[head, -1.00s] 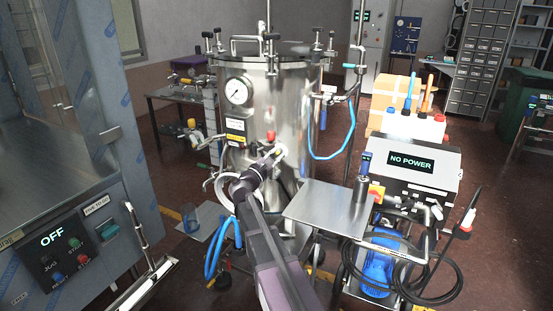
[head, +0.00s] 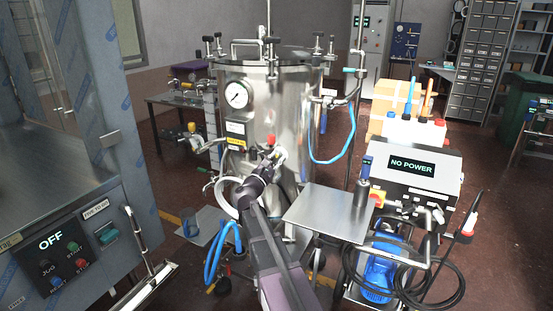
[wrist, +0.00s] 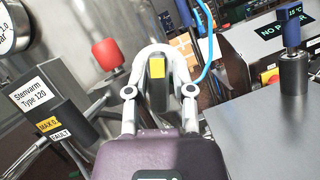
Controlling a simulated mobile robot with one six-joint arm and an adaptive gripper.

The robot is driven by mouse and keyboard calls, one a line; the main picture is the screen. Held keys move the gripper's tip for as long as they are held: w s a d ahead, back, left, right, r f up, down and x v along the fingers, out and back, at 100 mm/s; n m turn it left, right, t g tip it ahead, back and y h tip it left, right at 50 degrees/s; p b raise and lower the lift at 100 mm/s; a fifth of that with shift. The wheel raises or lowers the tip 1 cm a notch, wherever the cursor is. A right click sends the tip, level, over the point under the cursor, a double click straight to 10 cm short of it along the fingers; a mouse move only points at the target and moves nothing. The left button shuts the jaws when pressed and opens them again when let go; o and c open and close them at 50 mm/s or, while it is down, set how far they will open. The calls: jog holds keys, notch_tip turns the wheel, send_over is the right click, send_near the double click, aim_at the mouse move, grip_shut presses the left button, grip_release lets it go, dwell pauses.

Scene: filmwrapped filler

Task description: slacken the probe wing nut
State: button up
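My gripper (head: 278,155) is at the front of the steel vessel (head: 290,110), just below its gauge and labels. In the wrist view my gripper's pale fingers (wrist: 155,55) bend inward and arch close together. A dark piece with a yellow end (wrist: 157,68) shows between them; I cannot tell whether it is part of the fingers or a held thing, nor whether they squeeze it. I cannot pick out the probe wing nut for sure. A red knob (wrist: 110,52) stands left of the fingers, apart from them; it also shows in the head view (head: 271,139).
A steel shelf (head: 325,205) lies right of my gripper, bearing a blue-topped instrument (head: 364,165). Behind it is a console (head: 415,168) reading NO POWER. A blue hose (wrist: 208,45) hangs near the fingers. A cabinet panel (head: 65,255) reading OFF stands at left.

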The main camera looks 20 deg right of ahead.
jog(key=shift+o, duration=0.7)
jog(key=shift+m, duration=0.4)
